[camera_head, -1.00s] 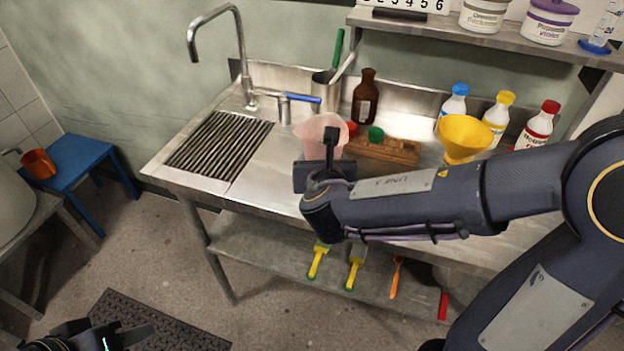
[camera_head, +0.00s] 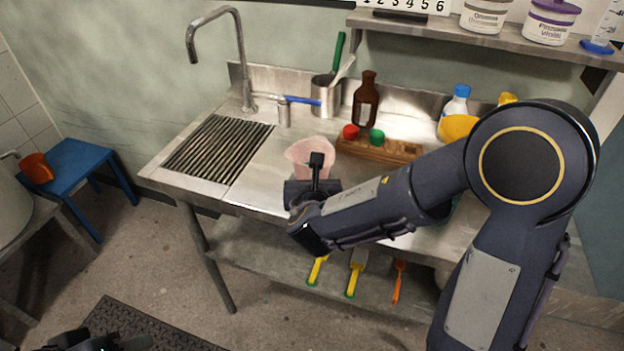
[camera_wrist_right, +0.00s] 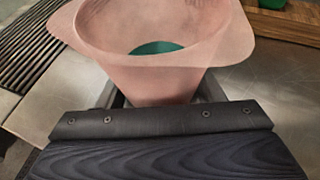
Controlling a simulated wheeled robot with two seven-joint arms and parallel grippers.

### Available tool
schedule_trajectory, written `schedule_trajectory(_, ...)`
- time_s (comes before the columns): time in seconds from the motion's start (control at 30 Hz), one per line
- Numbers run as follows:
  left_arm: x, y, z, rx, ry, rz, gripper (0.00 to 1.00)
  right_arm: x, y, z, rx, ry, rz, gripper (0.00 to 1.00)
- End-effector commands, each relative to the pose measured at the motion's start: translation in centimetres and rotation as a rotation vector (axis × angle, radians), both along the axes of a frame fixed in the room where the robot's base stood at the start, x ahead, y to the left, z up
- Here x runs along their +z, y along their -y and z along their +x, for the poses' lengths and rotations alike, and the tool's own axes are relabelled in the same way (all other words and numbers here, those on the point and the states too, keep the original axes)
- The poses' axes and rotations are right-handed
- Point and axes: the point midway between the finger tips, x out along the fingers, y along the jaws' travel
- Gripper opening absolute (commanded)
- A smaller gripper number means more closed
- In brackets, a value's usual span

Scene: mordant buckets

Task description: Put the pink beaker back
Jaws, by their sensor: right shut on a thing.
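The pink beaker (camera_head: 299,153) is a translucent cup with a wide flared rim. It is upright at the front of the steel counter (camera_head: 262,183). My right gripper (camera_head: 316,168) is shut on it from the front. In the right wrist view the beaker (camera_wrist_right: 150,75) sits between the fingers (camera_wrist_right: 165,98), and a green patch (camera_wrist_right: 157,47) shows inside it. I cannot tell whether its base touches the counter; my gripper hides it. My left gripper (camera_head: 100,343) shows only partly at the bottom left edge, away from the counter.
A slatted drainer (camera_head: 218,148) and tap (camera_head: 240,60) are on the left. Behind the beaker are a wooden rack (camera_head: 395,150) with red and green caps, a brown bottle (camera_head: 366,103) and a steel pot (camera_head: 325,95). My right arm hides the counter's right side. A blue stool (camera_head: 75,165) stands left.

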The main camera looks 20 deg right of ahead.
Motion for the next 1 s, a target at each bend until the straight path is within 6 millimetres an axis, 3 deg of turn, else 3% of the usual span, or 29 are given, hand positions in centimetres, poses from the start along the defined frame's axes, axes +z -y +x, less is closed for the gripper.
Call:
schedule_trajectory(0.07,-0.4,0.0,0.0,0.000,0.000,0.000,0.36,-0.3,0.0,0.0,0.001,0.001,0.000,0.29)
schedule_trajectory(0.1,-0.4,0.0,0.0,0.000,0.000,0.000,0.36,-0.4,0.0,0.0,0.001,0.000,0.000,0.62)
schedule_trajectory(0.27,-0.3,0.0,0.0,0.000,0.000,0.000,0.36,-0.2,0.0,0.0,0.000,0.000,0.000,0.83)
schedule_trajectory(0.67,0.3,0.0,0.0,0.000,0.000,0.000,0.36,0.4,-0.1,-0.3,0.002,0.000,0.001,0.83)
schedule_trajectory(1.0,0.7,0.0,0.0,0.000,0.000,0.000,0.36,3.1,-1.8,-6.5,0.006,0.004,0.003,0.83)
